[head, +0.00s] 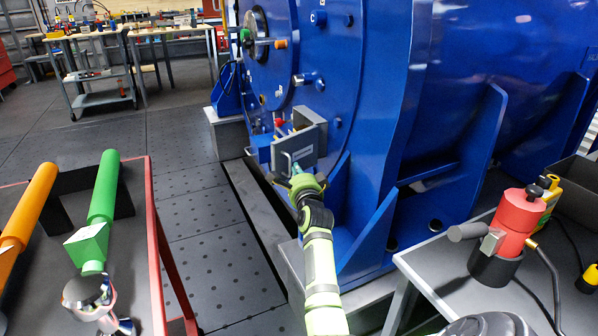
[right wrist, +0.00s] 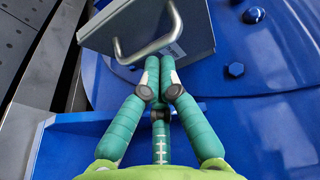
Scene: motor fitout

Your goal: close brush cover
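The brush cover (head: 292,152) is a grey plate with a bent metal handle, low on the end of the blue motor (head: 345,60). It stands out from the housing, with small red and yellow parts showing behind its upper left side. My right gripper (head: 297,176) is at the cover's front face. In the right wrist view the cover (right wrist: 195,48) fills the top, with its handle (right wrist: 150,48) across it. There the teal fingers of my right gripper (right wrist: 160,62) are together, tips at the handle's bar; I cannot tell whether they touch it. My left gripper is not in view.
A red-edged cart (head: 150,220) at left holds orange (head: 30,205) and green (head: 104,185) tubes. A grey table (head: 440,270) at right carries a red tool (head: 518,222). Blue motor ribs (head: 375,215) stand close right of my right arm. The floor left of the motor is clear.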

